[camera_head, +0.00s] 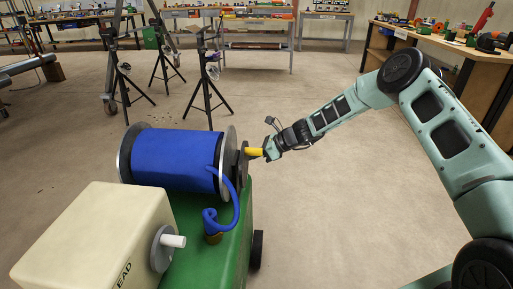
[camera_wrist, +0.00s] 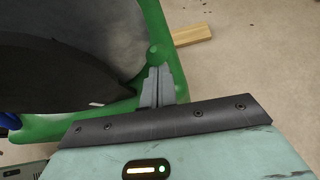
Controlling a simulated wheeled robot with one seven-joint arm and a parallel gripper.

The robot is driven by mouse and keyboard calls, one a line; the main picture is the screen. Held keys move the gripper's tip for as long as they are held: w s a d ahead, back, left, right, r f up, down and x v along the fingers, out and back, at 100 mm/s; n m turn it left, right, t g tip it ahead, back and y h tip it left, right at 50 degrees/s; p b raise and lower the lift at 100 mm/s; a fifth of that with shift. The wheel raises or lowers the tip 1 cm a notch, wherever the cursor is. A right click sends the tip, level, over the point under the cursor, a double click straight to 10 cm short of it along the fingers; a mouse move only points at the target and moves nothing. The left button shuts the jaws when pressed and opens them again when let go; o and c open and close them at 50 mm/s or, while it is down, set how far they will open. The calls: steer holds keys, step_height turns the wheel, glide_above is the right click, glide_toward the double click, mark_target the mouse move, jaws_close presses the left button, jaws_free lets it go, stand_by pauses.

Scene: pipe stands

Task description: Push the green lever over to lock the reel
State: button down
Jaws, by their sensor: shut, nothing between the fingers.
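The reel (camera_head: 174,160) is wound with blue hose and sits on a green base (camera_head: 235,245) in the head view. My gripper (camera_head: 266,151) is at the reel's right end, beside a yellow handle (camera_head: 254,152). In the wrist view, my gripper's grey fingers (camera_wrist: 156,72) are shut and empty. Their tips are close to a rounded green knob (camera_wrist: 156,53) on a green part, which looks like the lever; I cannot tell whether they touch. The lever is not clearly seen in the head view. A dark round reel side (camera_wrist: 60,75) fills the left of the wrist view.
A cream box (camera_head: 95,240) with a white shaft stands in front of the reel. Black tripod stands (camera_head: 207,95) are behind it. A workbench (camera_head: 470,55) is at the right. A wood-coloured bar (camera_wrist: 192,33) shows beyond the green part. Open floor lies right of the reel.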

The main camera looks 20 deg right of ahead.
steer(key=shift+w+a+r, duration=0.1)
steer(key=shift+a+r, duration=0.1)
steer(key=shift+r, duration=0.15)
steer(key=shift+w+a+p, duration=0.15)
steer(key=shift+a+p, duration=0.3)
steer(key=shift+p, duration=0.3)
steer(key=shift+a, duration=0.1)
